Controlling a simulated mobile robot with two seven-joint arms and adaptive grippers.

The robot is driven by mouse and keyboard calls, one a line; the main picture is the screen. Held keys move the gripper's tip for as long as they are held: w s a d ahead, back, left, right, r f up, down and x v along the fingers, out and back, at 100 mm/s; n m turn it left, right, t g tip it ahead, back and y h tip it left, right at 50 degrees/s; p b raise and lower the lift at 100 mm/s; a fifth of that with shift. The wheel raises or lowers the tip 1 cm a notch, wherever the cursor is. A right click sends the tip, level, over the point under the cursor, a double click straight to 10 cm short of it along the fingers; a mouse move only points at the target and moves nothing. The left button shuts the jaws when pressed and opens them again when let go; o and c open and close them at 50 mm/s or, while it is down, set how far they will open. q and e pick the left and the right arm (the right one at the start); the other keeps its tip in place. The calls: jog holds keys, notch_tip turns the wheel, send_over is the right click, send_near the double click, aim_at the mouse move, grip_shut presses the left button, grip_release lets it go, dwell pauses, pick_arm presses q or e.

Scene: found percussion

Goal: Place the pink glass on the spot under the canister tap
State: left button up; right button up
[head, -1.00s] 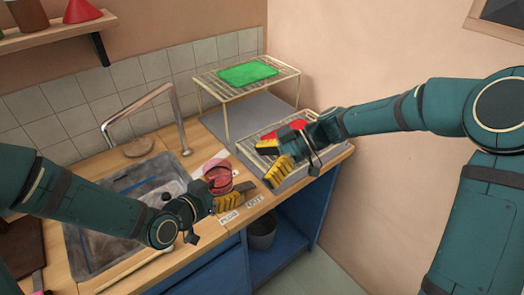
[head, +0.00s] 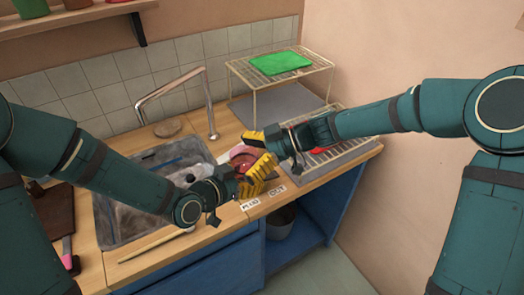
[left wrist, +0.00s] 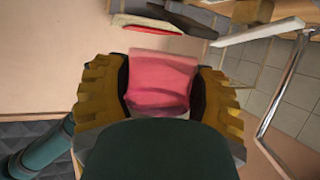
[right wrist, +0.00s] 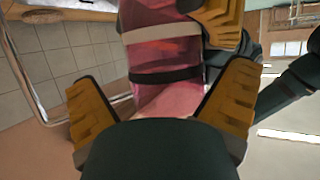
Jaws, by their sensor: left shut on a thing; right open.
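The pink glass (head: 241,154) is over the counter, to the right of the sink. My left gripper (head: 246,174) is shut on it. In the left wrist view the glass (left wrist: 162,82) fills the space between the yellow fingers. My right gripper (head: 256,152) is open beside the glass and partly covers it in the head view. In the right wrist view the glass (right wrist: 165,72) is in front of and between its open fingers, with a left finger at the top. I cannot make out the canister, its tap or the spot.
A metal sink (head: 125,224) with a tall faucet (head: 208,105) is on the left. A wire rack (head: 254,105) carries a green item (head: 280,64). A low tray rack (head: 350,146) with a red item (head: 318,151) is behind my right arm. Labels (head: 249,205) lie near the counter's front edge.

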jog(key=shift+s+a+f, duration=0.1)
jog(key=shift+a+f, duration=0.1)
jog(key=shift+a, duration=0.35)
pick_arm(q)
jog(key=shift+d, duration=0.1)
pick_arm(e)
jog(key=c, duration=1.3)
pick_arm(q)
jog(key=o, duration=1.4)
jog(key=shift+s, duration=0.1)
